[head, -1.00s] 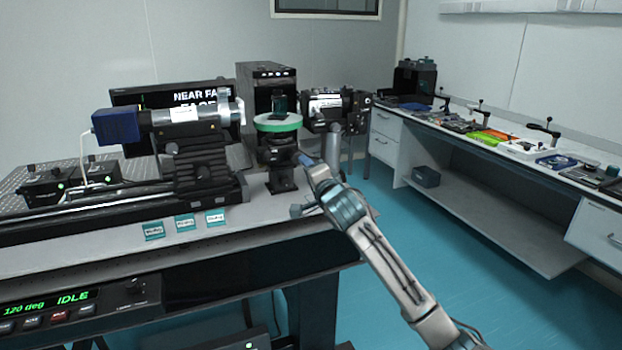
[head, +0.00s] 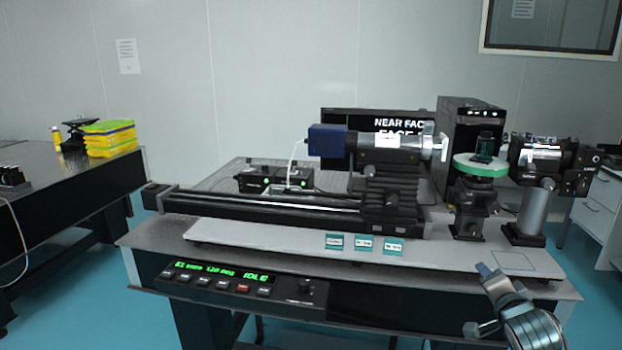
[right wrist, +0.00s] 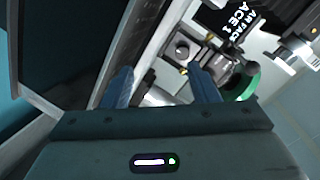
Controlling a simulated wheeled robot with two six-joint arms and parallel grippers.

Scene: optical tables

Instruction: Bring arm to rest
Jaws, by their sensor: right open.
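My right arm comes in at the lower right of the head view, and its gripper (head: 485,270) is over the front right of the optical table (head: 240,262). In the right wrist view my right gripper (right wrist: 160,85) shows two blue fingers spread apart, with nothing between them. Beyond the fingers are parts of the bench setup and the edge of the green round stage (right wrist: 244,86). In the head view this green stage (head: 480,166) carries a small dark block (head: 485,147) and stands apart from the gripper. My left gripper is not in view.
A blue-ended camera (head: 328,141) sits on the long rail. At left, another table (head: 60,200) holds yellow trays (head: 110,138). Teal floor shows between the tables.

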